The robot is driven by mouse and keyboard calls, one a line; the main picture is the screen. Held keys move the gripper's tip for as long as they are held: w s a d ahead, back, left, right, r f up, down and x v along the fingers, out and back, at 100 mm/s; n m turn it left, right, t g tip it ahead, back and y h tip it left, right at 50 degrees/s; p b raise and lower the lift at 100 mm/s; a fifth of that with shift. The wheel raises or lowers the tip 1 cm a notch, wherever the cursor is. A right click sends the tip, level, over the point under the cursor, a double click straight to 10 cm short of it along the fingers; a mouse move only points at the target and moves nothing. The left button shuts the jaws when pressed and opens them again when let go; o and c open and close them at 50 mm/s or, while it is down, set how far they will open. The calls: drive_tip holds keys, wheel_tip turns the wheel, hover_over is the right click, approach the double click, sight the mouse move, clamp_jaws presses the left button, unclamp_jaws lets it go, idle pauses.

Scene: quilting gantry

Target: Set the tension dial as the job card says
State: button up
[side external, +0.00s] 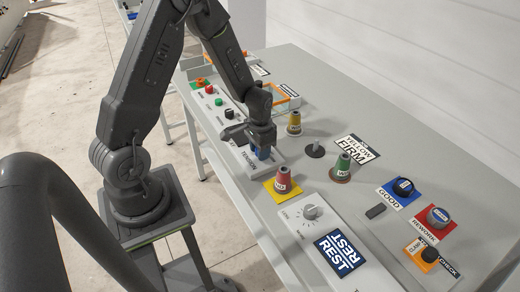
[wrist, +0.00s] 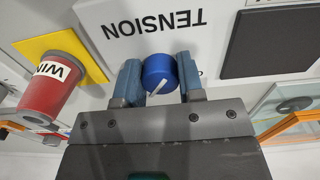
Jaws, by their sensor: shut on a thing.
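The blue tension dial (wrist: 158,68) sits on a light panel marked TENSION (wrist: 150,22), which reads upside down in the wrist view. My gripper (wrist: 158,80) is shut on the dial, with one finger on each side. A white pointer line on the dial slants to the lower left in the wrist view. In the side view my gripper (side external: 262,140) points down over the blue dial (side external: 262,154), which is partly covered. A card (side external: 357,150) on the table reads YELLOW and FIRM. Most of the scale around the dial is hidden by my gripper.
A white knob (side external: 310,212) and a REST plate (side external: 340,253) are nearer the camera.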

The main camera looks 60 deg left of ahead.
drive_tip(key=shift+m, duration=0.6)
drive_tip(key=o, duration=0.9)
drive_tip(key=shift+r, duration=0.1)
wheel_tip(320, 180, up, 14)
drive_tip(key=shift+f, duration=0.15)
idle(0.3)
drive_tip(key=s+d+r+t, duration=0.2)
drive_tip(key=s+d+r, duration=0.2)
drive_tip(key=s+d+r+t, duration=0.1)
drive_tip(key=s+d+r, duration=0.3)
drive_tip(key=s+r, duration=0.1)
drive_tip(key=s+d+r+n+t, duration=0.1)
drive_tip(key=s+d+r+t, duration=0.1)
drive_tip(key=s+d+r, duration=0.2)
drive_tip(key=shift+s+d+r+t, duration=0.25)
drive_tip(key=shift+s+d, duration=0.2)
drive_tip(key=shift+s, duration=0.25)
